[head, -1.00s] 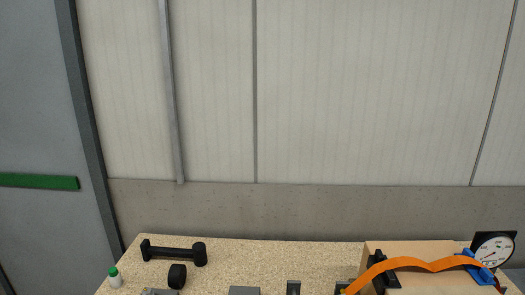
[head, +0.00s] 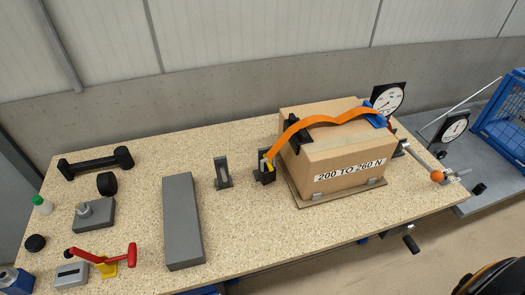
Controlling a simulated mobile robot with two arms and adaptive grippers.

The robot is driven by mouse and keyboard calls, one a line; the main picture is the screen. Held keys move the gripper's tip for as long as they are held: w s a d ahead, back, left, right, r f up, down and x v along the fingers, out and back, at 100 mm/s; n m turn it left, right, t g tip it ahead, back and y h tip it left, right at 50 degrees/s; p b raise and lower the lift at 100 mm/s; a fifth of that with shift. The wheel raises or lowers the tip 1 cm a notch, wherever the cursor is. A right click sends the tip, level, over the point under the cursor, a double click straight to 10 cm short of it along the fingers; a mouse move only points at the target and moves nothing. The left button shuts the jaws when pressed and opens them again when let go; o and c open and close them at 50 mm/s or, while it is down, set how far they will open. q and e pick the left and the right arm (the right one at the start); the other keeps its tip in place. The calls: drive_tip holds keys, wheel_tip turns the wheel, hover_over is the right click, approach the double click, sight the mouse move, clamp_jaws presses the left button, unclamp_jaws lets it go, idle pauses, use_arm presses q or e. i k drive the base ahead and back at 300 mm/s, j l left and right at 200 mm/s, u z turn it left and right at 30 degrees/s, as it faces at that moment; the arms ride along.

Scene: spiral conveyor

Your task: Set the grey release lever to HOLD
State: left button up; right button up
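I cannot make out a lever marked HOLD, and no HOLD lettering is legible. A metal lever with an orange ball (head: 437,176) sticks out at the right end of the table, by the cardboard box. A small dark grey upright bracket (head: 222,173) stands mid-table, left of the box; I cannot tell whether it is a lever. Neither of my grippers is in the head view.
The cardboard box (head: 340,160), labelled 200 TO 260 N, has an orange strap (head: 325,121) over it and a dial gauge (head: 387,98) behind. A long grey block (head: 182,220) and red-handled tool (head: 105,258) lie left. A blue crate (head: 505,120) stands far right.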

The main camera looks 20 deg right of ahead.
sight(464, 172)
drive_tip(key=z, duration=2.15)
drive_tip(key=i+l+z, duration=0.15)
drive_tip(key=i+l, duration=0.05)
